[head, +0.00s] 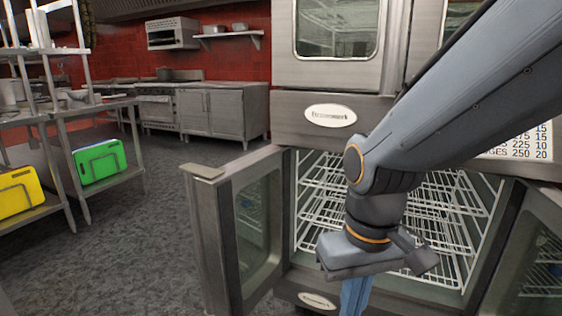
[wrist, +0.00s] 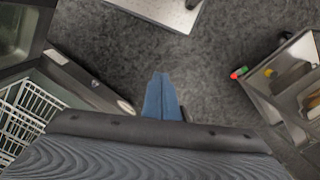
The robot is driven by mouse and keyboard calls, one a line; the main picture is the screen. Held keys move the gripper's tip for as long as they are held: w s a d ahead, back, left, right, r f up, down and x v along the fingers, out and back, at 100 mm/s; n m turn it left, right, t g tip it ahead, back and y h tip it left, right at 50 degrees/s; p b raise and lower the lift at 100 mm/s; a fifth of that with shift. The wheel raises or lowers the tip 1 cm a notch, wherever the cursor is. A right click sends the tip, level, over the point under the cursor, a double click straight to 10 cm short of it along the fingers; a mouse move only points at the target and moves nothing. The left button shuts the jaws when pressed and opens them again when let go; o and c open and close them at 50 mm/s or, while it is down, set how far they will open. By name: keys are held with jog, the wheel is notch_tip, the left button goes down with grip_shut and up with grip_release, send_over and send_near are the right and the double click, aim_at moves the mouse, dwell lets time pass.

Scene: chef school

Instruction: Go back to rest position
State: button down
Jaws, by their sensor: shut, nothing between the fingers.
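My gripper (wrist: 160,95) shows in the wrist view as two blue fingers pressed together, shut and empty, above the dark grey floor. In the head view my arm reaches in from the upper right, and my gripper (head: 355,295) points down at the bottom of the picture, its tips cut off. It is in front of the open lower oven (head: 420,218), which has several white wire racks. The racks (wrist: 28,115) also show at the left of the wrist view.
The oven's left door (head: 212,235) stands open, left of my gripper; its right door (head: 540,260) is open too. A steel shelf table (head: 105,105) at the left holds a green board (head: 98,168) and a yellow board (head: 20,190). Grey floor (head: 155,215) between is clear.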

jog(key=d+r+m+p, duration=0.2)
jog(key=d+r+p, duration=0.6)
jog(key=p, duration=0.7)
jog(key=shift+s+r+m+h, duration=0.2)
jog(key=shift+r+m+h, duration=0.1)
jog(key=shift+r, duration=0.05)
